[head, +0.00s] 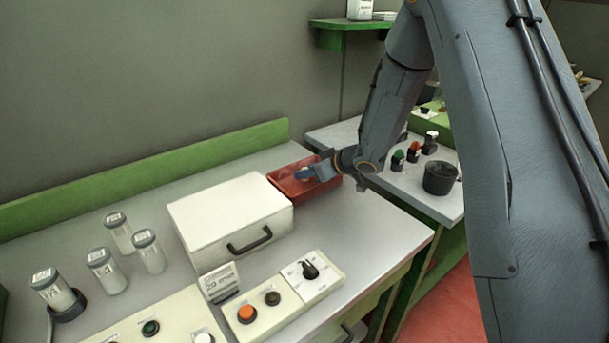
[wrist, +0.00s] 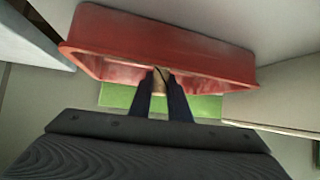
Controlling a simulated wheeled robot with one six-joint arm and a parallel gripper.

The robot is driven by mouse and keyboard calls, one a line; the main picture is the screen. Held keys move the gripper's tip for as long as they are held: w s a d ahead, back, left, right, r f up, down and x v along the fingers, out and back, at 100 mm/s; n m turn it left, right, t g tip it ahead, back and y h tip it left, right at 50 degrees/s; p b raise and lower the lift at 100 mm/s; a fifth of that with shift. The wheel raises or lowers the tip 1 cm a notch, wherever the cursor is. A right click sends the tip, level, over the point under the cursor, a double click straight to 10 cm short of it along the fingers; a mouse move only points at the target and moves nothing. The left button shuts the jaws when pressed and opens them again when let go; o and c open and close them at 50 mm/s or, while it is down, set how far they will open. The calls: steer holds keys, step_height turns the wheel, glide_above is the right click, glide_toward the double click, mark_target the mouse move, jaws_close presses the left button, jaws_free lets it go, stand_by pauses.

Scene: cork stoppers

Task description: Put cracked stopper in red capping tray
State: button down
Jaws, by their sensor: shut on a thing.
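The red capping tray (head: 283,187) stands on the bench beside the white box. It spans the upper part of the wrist view (wrist: 160,30). My gripper (head: 308,173) reaches in from the right, with its fingertips over the tray. In the wrist view my gripper (wrist: 160,85) is shut on a tan cork stopper (wrist: 160,78) with a dark line across it, like a crack. The stopper overlaps the tray's rim in that view. I cannot tell whether it touches the tray. The tray's floor is mostly hidden.
A white box with a black handle (head: 230,218) stands close left of the tray. Several lidded jars (head: 107,270) are at the left, and a control panel (head: 290,292) is in front. A dark cup (head: 440,178) stands on the right bench. The green backboard (head: 150,178) runs behind.

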steer(key=shift+f, duration=0.55)
steer(key=shift+f, duration=0.2)
steer(key=c, duration=1.6)
jaws_free()
steer(key=shift+c, duration=0.2)
steer(key=shift+r, duration=0.1)
